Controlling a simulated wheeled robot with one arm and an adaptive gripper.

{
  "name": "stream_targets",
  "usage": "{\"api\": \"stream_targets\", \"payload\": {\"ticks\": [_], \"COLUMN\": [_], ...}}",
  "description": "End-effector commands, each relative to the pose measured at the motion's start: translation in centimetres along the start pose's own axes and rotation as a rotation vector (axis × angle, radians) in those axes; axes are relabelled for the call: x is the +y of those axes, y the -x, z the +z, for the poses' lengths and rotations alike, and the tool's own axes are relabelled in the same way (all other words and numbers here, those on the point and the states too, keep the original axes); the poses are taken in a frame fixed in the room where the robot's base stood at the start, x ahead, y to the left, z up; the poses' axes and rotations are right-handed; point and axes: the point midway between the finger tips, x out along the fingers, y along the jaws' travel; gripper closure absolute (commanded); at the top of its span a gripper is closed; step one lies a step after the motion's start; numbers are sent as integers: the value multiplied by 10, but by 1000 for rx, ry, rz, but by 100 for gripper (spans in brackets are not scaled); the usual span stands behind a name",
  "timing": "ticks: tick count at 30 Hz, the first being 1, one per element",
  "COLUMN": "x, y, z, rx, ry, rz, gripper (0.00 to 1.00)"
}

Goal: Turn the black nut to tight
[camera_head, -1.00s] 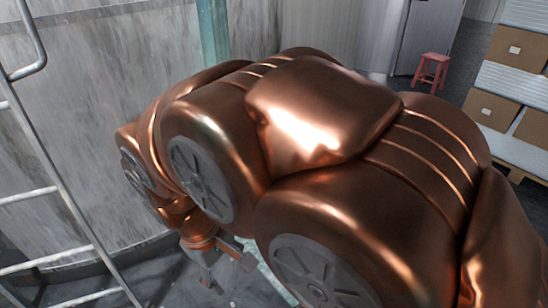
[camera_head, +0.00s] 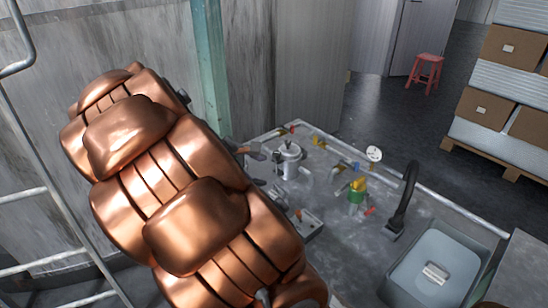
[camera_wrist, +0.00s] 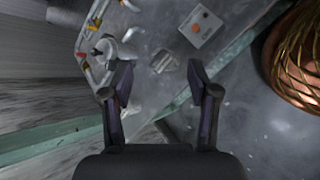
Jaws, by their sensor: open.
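I cannot make out the black nut in either view. The same sort of canister (camera_head: 288,160) stands near the worktop's back left in the head view. My gripper is not clearly visible in the head view.
A small box with an orange button (camera_wrist: 200,27) is beyond the right finger. A ladder (camera_head: 50,210) is at left.

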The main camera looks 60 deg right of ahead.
Motion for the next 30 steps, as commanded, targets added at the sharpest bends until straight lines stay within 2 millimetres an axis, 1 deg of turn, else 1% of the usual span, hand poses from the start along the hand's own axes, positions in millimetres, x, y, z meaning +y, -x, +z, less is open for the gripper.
{"api": "stream_targets", "payload": {"ticks": [1, 3, 8, 15, 20, 24, 30], "x": [10, 24, 51, 88, 105, 116, 123], "y": [-10, -20, -44, -80, -107, -131, -160], "z": [-5, -9, -22, -50, -73, -98, -128], "rx": [-21, -47, -104, -170, -210, -232, -248], "ry": [32, 81, 204, 405, 551, 683, 841], "rz": [21, 52, 113, 198, 241, 277, 312], "gripper": [40, 40, 40, 40, 40, 40, 40]}}
